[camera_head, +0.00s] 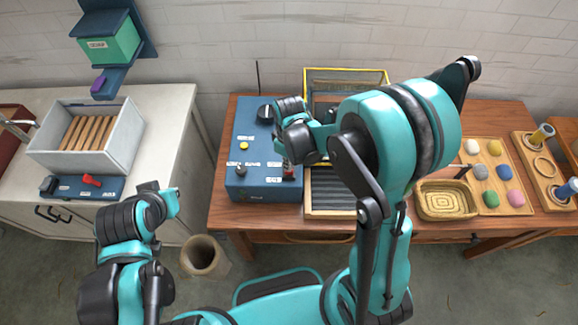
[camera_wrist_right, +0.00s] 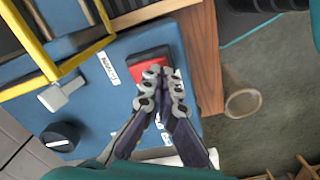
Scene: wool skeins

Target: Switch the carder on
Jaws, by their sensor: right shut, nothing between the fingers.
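The carder's blue control box (camera_head: 262,185) stands on the wooden table beside a yellow-framed unit (camera_head: 347,72). Its top carries a black knob (camera_head: 265,113), a yellow button (camera_head: 244,146) and white labels. In the right wrist view, a red switch (camera_wrist_right: 148,62) in a dark surround sits on the blue top (camera_wrist_right: 105,90). My right gripper (camera_wrist_right: 163,73) is shut and empty, with its fingertips over the red switch and hiding part of it. I cannot tell whether they touch it. My left gripper (camera_head: 160,198) is over the floor in front of the white cabinet, its fingers unclear.
A grey crate of wooden rollers (camera_head: 125,137) stands on the white cabinet at left, behind a blue panel with a red lever (camera_head: 91,180). A woven basket (camera_head: 443,200) and a tray of coloured wool balls (camera_head: 487,180) lie at right. A bin (camera_head: 204,257) stands on the floor.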

